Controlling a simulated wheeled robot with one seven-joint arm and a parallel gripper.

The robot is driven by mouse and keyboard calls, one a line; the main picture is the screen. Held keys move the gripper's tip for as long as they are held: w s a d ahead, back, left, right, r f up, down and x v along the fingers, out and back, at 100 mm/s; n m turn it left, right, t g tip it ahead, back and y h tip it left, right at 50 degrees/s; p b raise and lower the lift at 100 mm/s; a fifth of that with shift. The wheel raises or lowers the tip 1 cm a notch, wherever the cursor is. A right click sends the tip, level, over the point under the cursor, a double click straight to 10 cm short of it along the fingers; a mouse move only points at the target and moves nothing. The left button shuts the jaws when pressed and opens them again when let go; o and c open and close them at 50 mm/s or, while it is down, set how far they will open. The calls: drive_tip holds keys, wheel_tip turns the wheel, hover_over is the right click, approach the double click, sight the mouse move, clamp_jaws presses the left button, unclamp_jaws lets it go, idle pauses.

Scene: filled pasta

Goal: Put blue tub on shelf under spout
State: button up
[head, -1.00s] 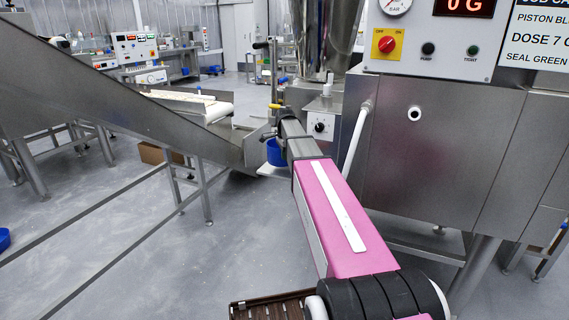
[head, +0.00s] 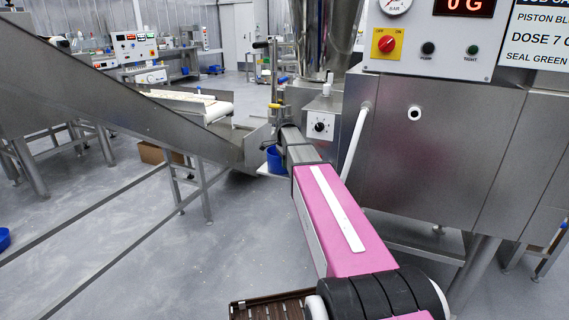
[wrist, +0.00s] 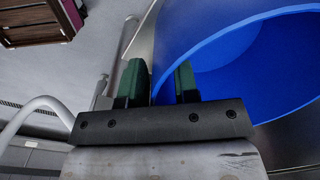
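The blue tub (head: 276,157) is at the shelf (head: 265,170) beside the filling machine in the head view, partly hidden by my arm. I cannot tell if it sits fully flat. In the wrist view the tub (wrist: 265,65) fills the upper right, its rim running up to the right. My gripper (wrist: 160,82) has its two green fingers apart, with the rim passing between them: one finger outside, one over the tub's inside. A gap shows beside the rim. The spout (head: 274,85) area stands above the tub; its tip is not clear.
The steel machine cabinet (head: 430,150) with a control panel stands close on the right. A sloping steel conveyor (head: 110,95) comes down from the left to near the tub. A white pipe (head: 356,140) runs beside my arm.

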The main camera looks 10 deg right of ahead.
wheel_tip(320, 180, up, 12)
drive_tip(key=shift+s+r, duration=0.15)
drive_tip(key=shift+s, duration=0.1)
idle(0.4)
